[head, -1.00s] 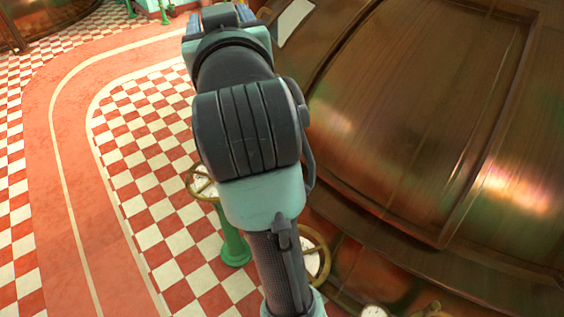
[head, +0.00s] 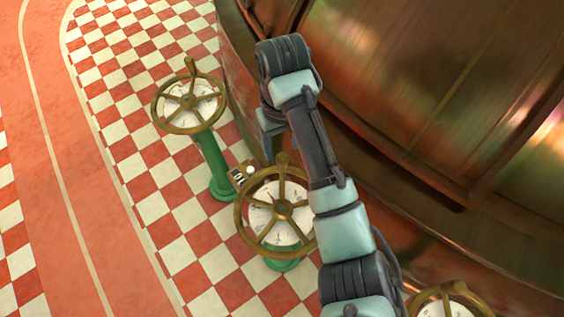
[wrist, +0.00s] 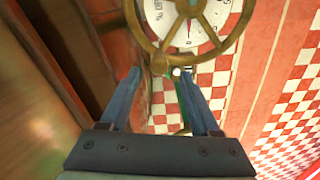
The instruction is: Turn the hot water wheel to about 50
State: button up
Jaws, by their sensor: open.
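Several brass spoked handwheels over white dials stand on green posts. Another wheel (head: 190,98) stands farther back, and a third (head: 450,300) is cut off at the lower right. I cannot tell which is hot water; the dial figures are too small to read. My gripper (head: 270,148) is open and empty, just behind the middle wheel's rim. In the wrist view a wheel (wrist: 203,25) lies beyond my open fingers (wrist: 161,73), with a dial under it.
A large copper kettle (head: 430,90) fills the right side, its curved base close beside the wheels and my arm. Red and white checked floor (head: 120,100) and a plain red path (head: 50,150) lie open on the left.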

aim_at(282, 156)
notch_tip(282, 156, down, 8)
jog(key=shift+r+b, duration=0.25)
jog(key=shift+b, duration=0.6)
grip_shut()
dwell(0.8)
